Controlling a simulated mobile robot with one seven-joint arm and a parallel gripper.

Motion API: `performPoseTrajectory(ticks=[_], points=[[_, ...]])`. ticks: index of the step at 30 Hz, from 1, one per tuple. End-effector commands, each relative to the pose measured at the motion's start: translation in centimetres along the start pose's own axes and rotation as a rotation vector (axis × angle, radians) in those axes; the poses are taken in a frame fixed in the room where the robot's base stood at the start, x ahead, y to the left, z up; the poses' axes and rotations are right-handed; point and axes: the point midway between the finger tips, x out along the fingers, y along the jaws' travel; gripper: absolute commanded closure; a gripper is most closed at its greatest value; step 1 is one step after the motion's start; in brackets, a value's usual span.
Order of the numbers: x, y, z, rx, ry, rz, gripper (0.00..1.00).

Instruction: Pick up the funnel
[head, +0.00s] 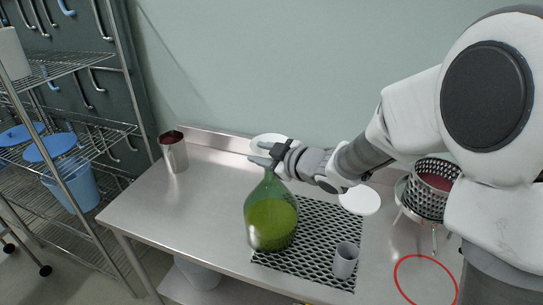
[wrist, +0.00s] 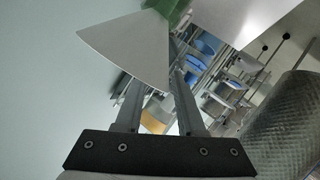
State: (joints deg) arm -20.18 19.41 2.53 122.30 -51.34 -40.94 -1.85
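The funnel (wrist: 125,48) is a pale white cone. In the head view its wide rim (head: 267,142) shows at the mouth of a green glass bottle (head: 270,222) holding green liquid. My gripper (head: 262,155) is at the bottle's neck, close to the funnel, and partly covers it. In the wrist view, my two fingers (wrist: 158,82) stand apart with a visible gap. The cone hides the tip of one finger, and the other finger passes beside the cone's edge. Whether a finger touches the funnel is hard to see.
A grey cup (head: 345,261) stands on the black mesh mat (head: 318,232) near the bottle. A white disc (head: 359,201) and a perforated basket (head: 432,190) are to the right. A metal cup (head: 173,152) stands at left.

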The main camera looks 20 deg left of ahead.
Motion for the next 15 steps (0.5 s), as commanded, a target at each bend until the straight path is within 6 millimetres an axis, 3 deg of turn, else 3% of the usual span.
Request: performPoseTrajectory(ticks=[1,6,15], points=[[-0.02,0.00,0.00,0.000,0.000,0.000,0.71],[-0.03,0.00,-0.01,0.000,0.000,0.000,1.00],[-0.04,0.00,-0.01,0.000,0.000,0.000,1.00]])
